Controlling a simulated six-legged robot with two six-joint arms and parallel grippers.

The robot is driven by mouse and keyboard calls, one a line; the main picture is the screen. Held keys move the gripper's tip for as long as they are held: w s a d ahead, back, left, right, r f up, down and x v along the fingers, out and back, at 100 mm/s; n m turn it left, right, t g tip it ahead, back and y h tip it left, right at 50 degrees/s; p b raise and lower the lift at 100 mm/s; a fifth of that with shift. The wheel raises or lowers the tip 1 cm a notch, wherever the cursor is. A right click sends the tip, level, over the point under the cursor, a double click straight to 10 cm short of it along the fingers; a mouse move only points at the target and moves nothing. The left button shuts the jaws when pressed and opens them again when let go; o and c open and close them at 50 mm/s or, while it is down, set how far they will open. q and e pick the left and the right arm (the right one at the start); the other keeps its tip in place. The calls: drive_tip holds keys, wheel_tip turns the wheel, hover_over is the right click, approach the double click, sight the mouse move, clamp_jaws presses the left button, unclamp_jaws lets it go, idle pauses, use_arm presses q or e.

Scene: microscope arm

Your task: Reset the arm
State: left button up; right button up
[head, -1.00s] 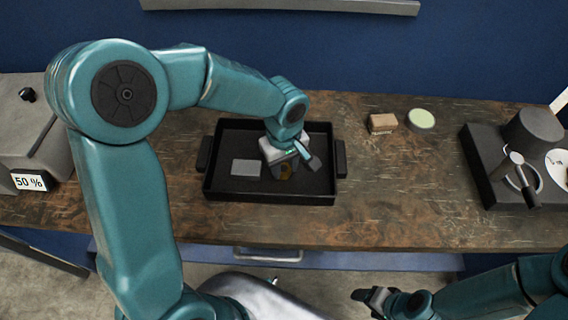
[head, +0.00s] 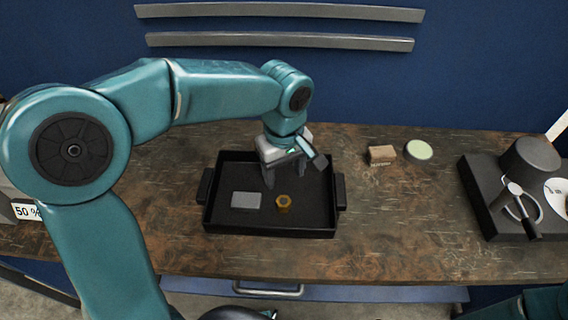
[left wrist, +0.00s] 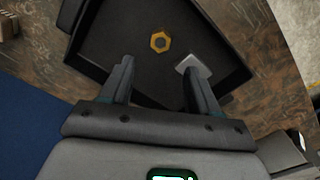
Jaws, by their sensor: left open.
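My left gripper (head: 284,178) is open and empty above the back part of a black tray (head: 222,230). In the left wrist view its two fingers (left wrist: 153,85) stand wide apart. A brass-coloured hex nut (head: 284,203) lies on the tray floor, in front of the gripper in the head view and beyond the fingertips in the left wrist view (left wrist: 160,42). A small grey plate (head: 246,200) lies on the tray left of the nut; it also shows near one finger in the left wrist view (left wrist: 194,66). Of my right arm, only a bit shows at the lower right; its gripper is out of view.
A brown block (head: 382,154) and a pale green round dish (head: 418,151) stand right of the tray. A dark grey machine with a handle (head: 515,190) is at the far right. A "50 %" sign (head: 26,212) is at the left. The wooden worktop (head: 400,235) between is clear.

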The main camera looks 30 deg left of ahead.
use_arm(q)
wheel_tip(320, 180, up, 2)
idle(0.4)
